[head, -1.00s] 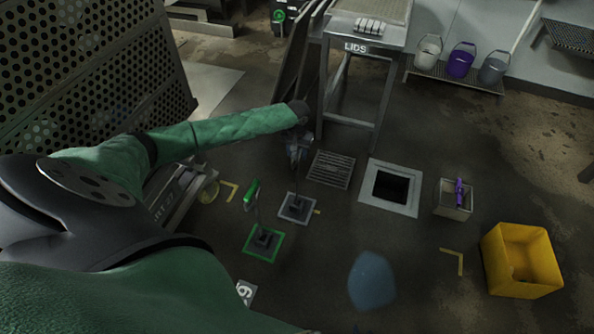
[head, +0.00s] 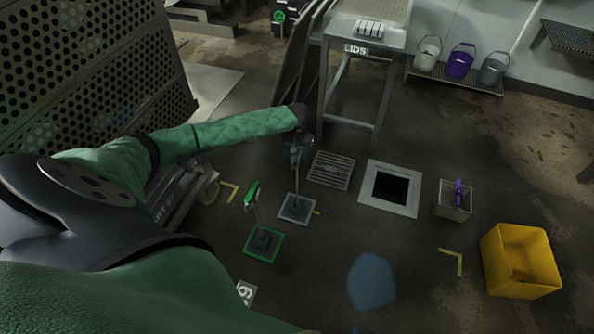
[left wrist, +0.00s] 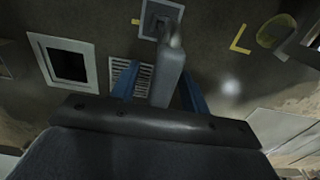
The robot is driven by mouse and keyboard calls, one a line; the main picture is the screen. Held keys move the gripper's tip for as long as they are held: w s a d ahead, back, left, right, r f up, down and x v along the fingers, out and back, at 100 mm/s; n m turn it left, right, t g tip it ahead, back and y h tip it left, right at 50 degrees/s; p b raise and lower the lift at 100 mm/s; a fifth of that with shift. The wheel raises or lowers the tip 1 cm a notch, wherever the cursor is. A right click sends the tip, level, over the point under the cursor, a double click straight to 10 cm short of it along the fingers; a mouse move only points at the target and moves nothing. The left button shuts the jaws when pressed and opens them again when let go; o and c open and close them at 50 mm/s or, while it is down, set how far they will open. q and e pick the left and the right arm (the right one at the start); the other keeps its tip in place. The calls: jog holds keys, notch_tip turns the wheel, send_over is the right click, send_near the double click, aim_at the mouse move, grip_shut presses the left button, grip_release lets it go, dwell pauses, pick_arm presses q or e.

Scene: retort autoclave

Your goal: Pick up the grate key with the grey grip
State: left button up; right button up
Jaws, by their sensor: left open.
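The grate key with the grey grip (left wrist: 168,75) stands upright in a grey-edged floor stand (head: 285,214). Its thin shaft shows in the head view, and its grip is largely hidden there by my left gripper (head: 298,152). In the left wrist view my left gripper (left wrist: 158,78) is open, with its blue fingers on either side of the grey grip. A gap shows at least on the right side of the grip. Another key with a green grip (head: 252,193) stands in a green-edged stand (head: 247,250) to the left. My right gripper is not in view.
A floor grate (head: 331,170) and a square open pit with a pale frame (head: 405,207) lie to the right. A bin with a purple handle (head: 453,201) and a yellow crate (head: 518,262) stand further right. The LIDS table (head: 368,42) is behind.

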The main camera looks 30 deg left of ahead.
pick_arm(q)
jog(key=shift+f, duration=0.1)
dwell(0.4)
grip_shut()
